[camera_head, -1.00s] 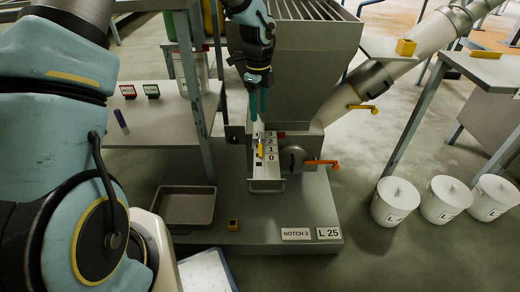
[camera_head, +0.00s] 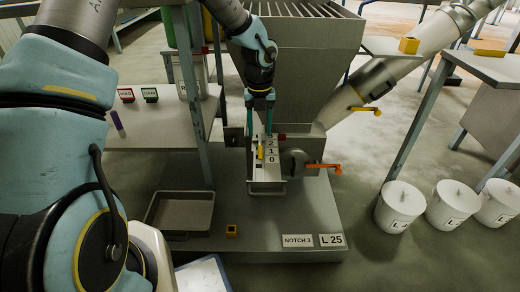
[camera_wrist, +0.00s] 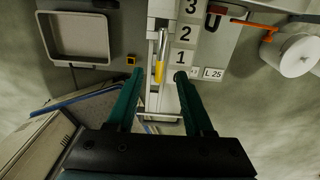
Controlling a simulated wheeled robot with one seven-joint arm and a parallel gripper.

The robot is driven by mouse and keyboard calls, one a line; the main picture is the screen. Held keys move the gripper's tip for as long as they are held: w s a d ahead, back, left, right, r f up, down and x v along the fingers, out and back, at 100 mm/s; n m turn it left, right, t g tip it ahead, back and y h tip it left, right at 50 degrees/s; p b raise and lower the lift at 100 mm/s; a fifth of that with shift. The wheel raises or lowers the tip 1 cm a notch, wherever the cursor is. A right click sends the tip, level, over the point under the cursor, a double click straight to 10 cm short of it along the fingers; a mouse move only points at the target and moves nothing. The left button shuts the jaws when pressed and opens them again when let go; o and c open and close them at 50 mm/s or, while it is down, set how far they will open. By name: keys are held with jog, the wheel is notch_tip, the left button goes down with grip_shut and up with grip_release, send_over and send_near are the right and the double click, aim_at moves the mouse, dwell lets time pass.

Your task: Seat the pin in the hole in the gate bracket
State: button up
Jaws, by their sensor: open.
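The gate bracket (camera_head: 267,187) is a pale, upright channel on the front of the grey hopper. Its number strip (camera_wrist: 185,35) shows 3, 2 and 1 in the wrist view. A yellow grip on a thin grey rod (camera_wrist: 160,72) lies along the channel; I cannot tell whether it is the pin or the gate's handle. My gripper (camera_head: 260,134) is open above the bracket. In the wrist view its teal fingertips lie either side of the yellow grip, with nothing clamped between them. I cannot make out the hole clearly.
An orange handle (camera_head: 323,166) sticks out right of the bracket. An empty grey tray (camera_head: 180,228) and a small yellow block (camera_head: 231,231) are on the platform (camera_head: 290,215). A purple cylinder (camera_head: 117,122) is on the left shelf. White buckets (camera_head: 400,207) stand at the right.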

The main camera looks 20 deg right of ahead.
aim_at(260, 146)
notch_tip(260, 146, down, 6)
jog(key=shift+b, duration=0.95)
jog(key=shift+c, duration=0.2)
grip_shut()
